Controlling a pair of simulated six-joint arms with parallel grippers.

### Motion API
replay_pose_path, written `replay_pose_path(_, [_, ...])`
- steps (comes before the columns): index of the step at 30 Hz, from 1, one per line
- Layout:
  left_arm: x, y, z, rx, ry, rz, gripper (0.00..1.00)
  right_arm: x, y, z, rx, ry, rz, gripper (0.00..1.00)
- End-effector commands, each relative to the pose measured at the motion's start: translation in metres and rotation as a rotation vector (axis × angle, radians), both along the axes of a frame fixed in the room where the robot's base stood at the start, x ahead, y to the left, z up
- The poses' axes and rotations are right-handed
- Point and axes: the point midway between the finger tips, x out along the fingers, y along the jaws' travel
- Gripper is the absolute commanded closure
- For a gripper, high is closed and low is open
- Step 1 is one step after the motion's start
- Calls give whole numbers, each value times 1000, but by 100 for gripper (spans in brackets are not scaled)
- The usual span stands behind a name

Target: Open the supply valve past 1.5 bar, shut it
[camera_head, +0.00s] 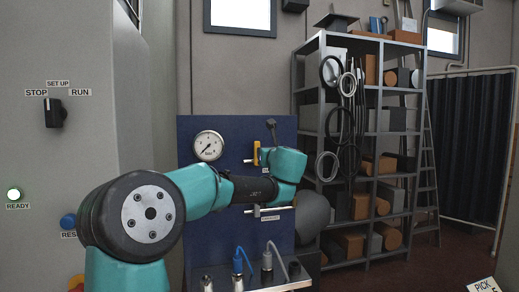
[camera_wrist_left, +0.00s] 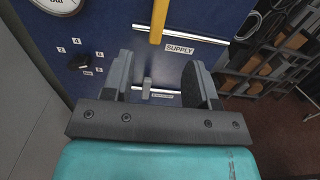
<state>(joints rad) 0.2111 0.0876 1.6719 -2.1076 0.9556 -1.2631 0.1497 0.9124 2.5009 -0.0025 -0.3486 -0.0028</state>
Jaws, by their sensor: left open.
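The supply valve's yellow handle (camera_head: 256,153) stands upright on the blue panel, across its horizontal pipe. It also shows at the top of the left wrist view (camera_wrist_left: 158,22), above the SUPPLY label (camera_wrist_left: 180,49). My left gripper (camera_wrist_left: 160,72) is open and empty; the handle is beyond its fingertips and looks clear of them. In the head view its fingers are hidden behind my wrist. The round pressure gauge (camera_head: 208,146) is left of the valve, its needle toward the lower left; the exact reading is too small to tell. My right gripper is not in view.
A second, grey lever (camera_head: 257,211) on a pipe sits lower on the blue panel (camera_head: 187,128). Below it is a ledge with several fittings and a blue hose (camera_head: 238,262). A grey cabinet with a selector switch (camera_head: 55,113) is left.

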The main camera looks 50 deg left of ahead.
Motion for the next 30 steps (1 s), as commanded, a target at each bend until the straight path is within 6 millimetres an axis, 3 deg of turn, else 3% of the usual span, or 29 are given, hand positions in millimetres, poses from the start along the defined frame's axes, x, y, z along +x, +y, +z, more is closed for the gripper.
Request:
replay_pose_path(8, [13, 24, -1, -2, 1, 1, 47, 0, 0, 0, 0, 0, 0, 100])
replay_pose_path(30, [70, 126, -2, -1, 0, 1, 47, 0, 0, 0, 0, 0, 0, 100])
